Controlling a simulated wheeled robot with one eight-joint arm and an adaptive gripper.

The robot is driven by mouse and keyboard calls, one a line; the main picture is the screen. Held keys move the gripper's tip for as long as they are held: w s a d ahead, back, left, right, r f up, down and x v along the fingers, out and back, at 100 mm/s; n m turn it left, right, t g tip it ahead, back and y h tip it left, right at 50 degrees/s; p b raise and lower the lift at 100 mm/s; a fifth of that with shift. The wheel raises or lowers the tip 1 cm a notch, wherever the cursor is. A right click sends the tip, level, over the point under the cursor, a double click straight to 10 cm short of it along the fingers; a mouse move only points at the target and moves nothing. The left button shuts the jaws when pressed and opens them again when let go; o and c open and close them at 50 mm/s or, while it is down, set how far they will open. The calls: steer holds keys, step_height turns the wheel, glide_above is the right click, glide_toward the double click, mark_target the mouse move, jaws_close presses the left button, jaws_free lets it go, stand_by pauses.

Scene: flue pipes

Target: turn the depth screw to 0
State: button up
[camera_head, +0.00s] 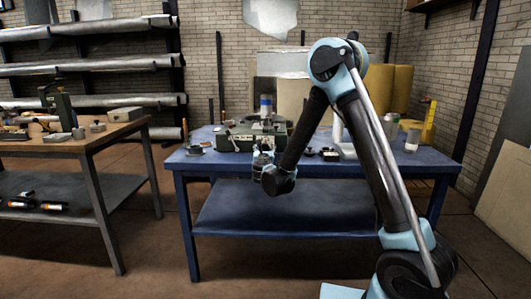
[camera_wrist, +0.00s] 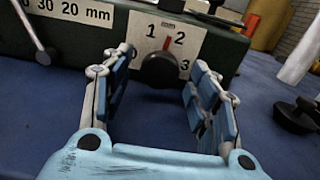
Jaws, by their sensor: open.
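In the wrist view a dark round knob (camera_wrist: 160,70), which I take to be the depth screw, sits on a green machine's front (camera_wrist: 70,38). A white dial plate (camera_wrist: 190,38) behind it shows 1, 2, 3 and a partly hidden 0. A red mark at the knob's top points between 1 and 2, closer to 2. My gripper (camera_wrist: 163,64) is open, its two blue-padded fingers left and right of the knob with gaps, and nothing held. In the head view the green machine (camera_head: 238,140) stands on the blue table, and my gripper (camera_head: 263,160) is at its front.
A metal lever (camera_wrist: 32,28) hangs beside a white mm scale (camera_wrist: 70,10) left of the dial. A dark round part (camera_wrist: 296,115) lies to the right. The blue table (camera_head: 380,160) also bears small dark items (camera_head: 328,154) and a clear container (camera_head: 412,140).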

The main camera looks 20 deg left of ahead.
steer(key=shift+c, duration=0.5)
steer(key=c, duration=1)
steer(key=shift+o, duration=0.2)
steer(key=shift+d+n, duration=0.1)
steer(key=shift+n, duration=2.1)
steer(key=o, duration=1.1)
steer(key=shift+c, duration=0.2)
